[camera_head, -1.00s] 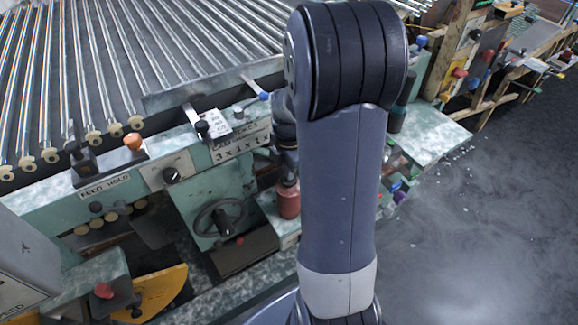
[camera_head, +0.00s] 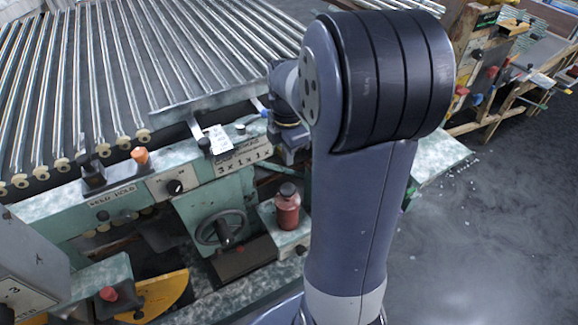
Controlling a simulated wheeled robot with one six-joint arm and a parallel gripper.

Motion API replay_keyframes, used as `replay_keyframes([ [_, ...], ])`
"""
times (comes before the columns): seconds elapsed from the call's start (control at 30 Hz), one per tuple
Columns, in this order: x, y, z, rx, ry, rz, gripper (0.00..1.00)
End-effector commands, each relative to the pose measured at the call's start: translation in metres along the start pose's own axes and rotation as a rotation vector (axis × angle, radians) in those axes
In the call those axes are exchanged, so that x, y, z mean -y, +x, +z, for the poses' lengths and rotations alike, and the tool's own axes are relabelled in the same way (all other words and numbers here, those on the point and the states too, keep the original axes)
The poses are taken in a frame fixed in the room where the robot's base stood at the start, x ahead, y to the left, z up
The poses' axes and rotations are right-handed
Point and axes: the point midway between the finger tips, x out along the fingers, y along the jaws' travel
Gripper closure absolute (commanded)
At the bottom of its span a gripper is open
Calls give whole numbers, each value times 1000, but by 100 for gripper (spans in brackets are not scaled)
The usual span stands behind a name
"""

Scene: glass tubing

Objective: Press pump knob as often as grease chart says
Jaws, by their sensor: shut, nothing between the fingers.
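I take this to be the grease pump. A white plate with black print (camera_head: 243,158) on the machine front appears to be the chart. Its large lower line reads about "3 x 1 x 1"; the smaller print above is not clear, and its right end is at my arm. My gripper (camera_head: 290,156) points down, shut and empty, above the knob, with a gap between them. Its fingertips are small and hard to make out.
A handwheel (camera_head: 221,228) is left of the reservoir. Further left are a black dial (camera_head: 175,187), an orange knob (camera_head: 140,155) and a red button (camera_head: 108,294). Glass tubes on rollers (camera_head: 110,75) fill the back left. My arm hides the area right of the reservoir.

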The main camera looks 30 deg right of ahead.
Motion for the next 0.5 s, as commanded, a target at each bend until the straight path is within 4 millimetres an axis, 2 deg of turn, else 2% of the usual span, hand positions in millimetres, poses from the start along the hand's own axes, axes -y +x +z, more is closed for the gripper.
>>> replay_keyframes([
  [0.03,-1,-8,0,1,0,2,100],
  [0.2,0,-20,0,0,0,0,100],
  [0.5,0,-21,0,0,0,0,100],
])
